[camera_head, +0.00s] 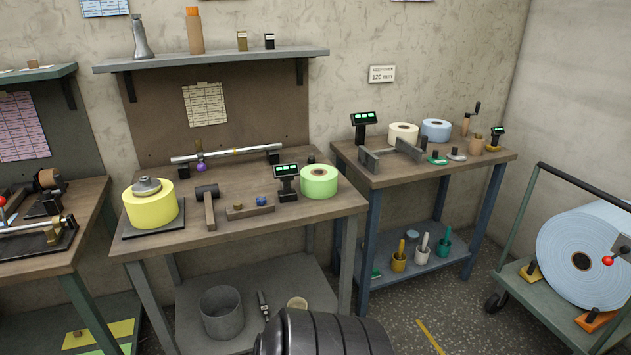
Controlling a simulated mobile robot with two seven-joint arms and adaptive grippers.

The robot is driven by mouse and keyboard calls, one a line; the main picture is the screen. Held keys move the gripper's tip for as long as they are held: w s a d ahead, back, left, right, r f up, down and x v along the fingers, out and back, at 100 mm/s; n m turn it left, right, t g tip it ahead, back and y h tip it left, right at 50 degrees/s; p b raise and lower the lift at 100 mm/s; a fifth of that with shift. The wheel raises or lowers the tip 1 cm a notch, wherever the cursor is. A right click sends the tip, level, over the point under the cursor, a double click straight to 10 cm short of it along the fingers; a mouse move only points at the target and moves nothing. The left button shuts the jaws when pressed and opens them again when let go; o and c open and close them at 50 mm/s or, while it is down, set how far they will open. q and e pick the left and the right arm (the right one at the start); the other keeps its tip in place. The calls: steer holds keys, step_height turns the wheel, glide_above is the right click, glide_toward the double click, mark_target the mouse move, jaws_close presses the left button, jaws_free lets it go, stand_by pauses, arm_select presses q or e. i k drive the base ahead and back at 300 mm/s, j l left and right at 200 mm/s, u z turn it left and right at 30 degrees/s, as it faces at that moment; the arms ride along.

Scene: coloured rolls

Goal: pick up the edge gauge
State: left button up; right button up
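A small wooden block with a blue knob (250,208) lies on the middle workbench, between a mallet and a small display. It may be the edge gauge, but at this size I cannot tell for certain. Nothing is touching it from above. Neither of my grippers shows in the head view, so I cannot see their fingers.
The middle workbench (225,232) also holds a yellow roll (151,207), a dark-headed mallet (208,206), a display (287,182), a green roll (319,181) and a metal bar (227,153). A second bench (430,172) stands right. A cart (540,303) carries a large blue roll (585,255).

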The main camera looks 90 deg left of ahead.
mark_target(287, 172)
steer(key=u, duration=2.95)
steer(key=i, duration=0.1)
